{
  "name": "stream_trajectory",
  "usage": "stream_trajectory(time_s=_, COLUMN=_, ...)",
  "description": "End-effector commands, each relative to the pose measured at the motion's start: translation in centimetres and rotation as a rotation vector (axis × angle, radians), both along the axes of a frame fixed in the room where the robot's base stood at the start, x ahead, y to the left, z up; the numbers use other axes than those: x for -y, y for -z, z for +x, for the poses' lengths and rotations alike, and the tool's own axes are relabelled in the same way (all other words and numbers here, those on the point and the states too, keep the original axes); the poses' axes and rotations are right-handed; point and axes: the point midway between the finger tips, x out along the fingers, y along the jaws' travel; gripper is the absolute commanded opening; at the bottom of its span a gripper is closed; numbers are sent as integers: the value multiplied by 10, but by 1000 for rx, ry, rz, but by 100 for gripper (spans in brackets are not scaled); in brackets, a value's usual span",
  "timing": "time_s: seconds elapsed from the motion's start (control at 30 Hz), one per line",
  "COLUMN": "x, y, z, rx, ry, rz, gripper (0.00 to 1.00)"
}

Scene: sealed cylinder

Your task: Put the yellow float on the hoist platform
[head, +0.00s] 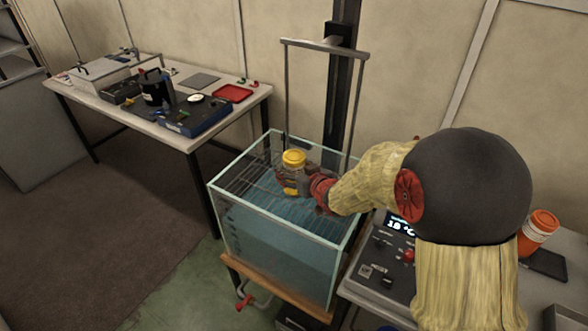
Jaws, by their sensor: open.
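The yellow float (293,157), a small round piece with a yellow top, is above the wire grid within the glass tank's outline. My gripper (290,182) reaches in from the right, and its fingers are at the float's lower part. The fingers are open; whether they touch the float cannot be told. The hoist platform looks to be the wire grid (247,187) near the top of the tank, hanging from a grey frame (287,92). Whether the float rests on the grid is hidden by my gripper.
The glass tank (275,259) holds bluish water and stands on a wooden-topped stand. A dark hoist column (335,120) rises behind it. A control panel (378,262) and an orange container (538,230) are at right. A cluttered table (185,141) with a red tray (233,93) stands at left.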

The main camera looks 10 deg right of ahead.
Motion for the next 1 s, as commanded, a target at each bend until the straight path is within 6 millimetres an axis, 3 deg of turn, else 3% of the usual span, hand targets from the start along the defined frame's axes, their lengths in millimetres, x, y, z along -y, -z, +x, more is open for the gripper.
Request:
stream_trajectory(time_s=0.23, x=2, y=-7, z=-7, rx=0, ry=1, rz=0, gripper=69)
stream_trajectory(time_s=0.7, x=18, y=-43, z=-87, rx=2, ry=2, rz=1, gripper=69)
stream_trajectory(time_s=1.0, x=24, y=-53, z=-109, rx=-5, ry=10, rz=-11, gripper=69)
